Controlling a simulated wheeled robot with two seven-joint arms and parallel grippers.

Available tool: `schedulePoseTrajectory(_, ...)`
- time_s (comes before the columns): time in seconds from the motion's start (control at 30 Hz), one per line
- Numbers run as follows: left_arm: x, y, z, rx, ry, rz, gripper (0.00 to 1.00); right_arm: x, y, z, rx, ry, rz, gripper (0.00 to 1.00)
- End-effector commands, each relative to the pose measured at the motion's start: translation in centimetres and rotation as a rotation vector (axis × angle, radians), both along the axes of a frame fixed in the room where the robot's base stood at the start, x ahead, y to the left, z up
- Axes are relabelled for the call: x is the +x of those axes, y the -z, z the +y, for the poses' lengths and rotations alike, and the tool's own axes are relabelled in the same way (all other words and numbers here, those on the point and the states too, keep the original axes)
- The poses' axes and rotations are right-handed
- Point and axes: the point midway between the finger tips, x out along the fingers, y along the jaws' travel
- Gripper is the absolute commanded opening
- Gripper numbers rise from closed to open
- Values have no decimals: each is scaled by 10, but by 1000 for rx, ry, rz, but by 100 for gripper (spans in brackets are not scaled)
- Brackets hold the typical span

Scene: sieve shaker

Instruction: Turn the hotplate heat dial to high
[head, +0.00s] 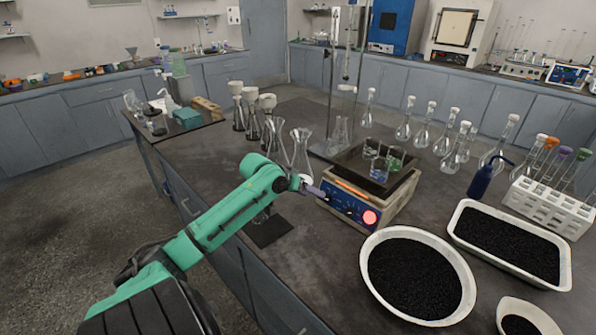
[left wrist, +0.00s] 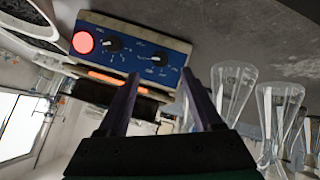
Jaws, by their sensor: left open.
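The hotplate (head: 385,210) stands on the dark bench, with a blue control panel on its front. In the left wrist view the panel (left wrist: 135,32) shows two black dials with white markings and a lit red-orange light (left wrist: 83,42). One dial (left wrist: 113,44) is beside the light; the other dial (left wrist: 159,58) is farther from it. Labels are too small to tell which sets heat. My left gripper (head: 318,191) is open and empty in front of the panel. In the left wrist view its fingertips (left wrist: 160,76) straddle the line to the farther dial, seemingly short of it.
A dark tray with small beakers (head: 380,170) sits on the hotplate. Conical flasks (head: 301,155) stand close to my left arm. A round bowl of black grains (head: 450,312) and a similar rectangular tray (head: 563,272) lie to the right. A white tube rack (head: 548,208) stands behind them.

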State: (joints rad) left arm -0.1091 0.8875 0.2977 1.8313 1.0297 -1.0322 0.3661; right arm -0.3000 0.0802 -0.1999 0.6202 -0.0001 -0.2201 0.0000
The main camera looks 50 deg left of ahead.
Motion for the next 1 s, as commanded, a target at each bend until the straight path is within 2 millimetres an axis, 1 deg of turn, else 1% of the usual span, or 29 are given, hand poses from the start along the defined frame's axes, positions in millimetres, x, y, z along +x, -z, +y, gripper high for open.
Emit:
schedulePoseTrajectory(0.03, -11, -8, 1, 4, 2, 4, 67, 0, 0, 0, 0, 0, 0, 50)
schedulePoseTrajectory(0.1, -24, -20, 2, -1, 1, 3, 67, 0, 1, 0, 0, 0, 0, 50)
schedulePoseTrajectory(0.2, -39, -35, 5, -1, 0, 2, 67, 0, 1, 0, 0, 0, 0, 50)
schedulePoseTrajectory(0.3, -48, -43, 6, 0, 0, 2, 67, 0, 1, 0, 0, 0, 0, 50)
schedulePoseTrajectory(0.4, -51, -45, 7, 0, 0, 2, 67, 0, 1, 0, 0, 0, 0, 50)
schedulePoseTrajectory(1.0, -50, -45, 7, 0, 0, 2, 67, 2, 1, 0, 1, 0, -3, 50)
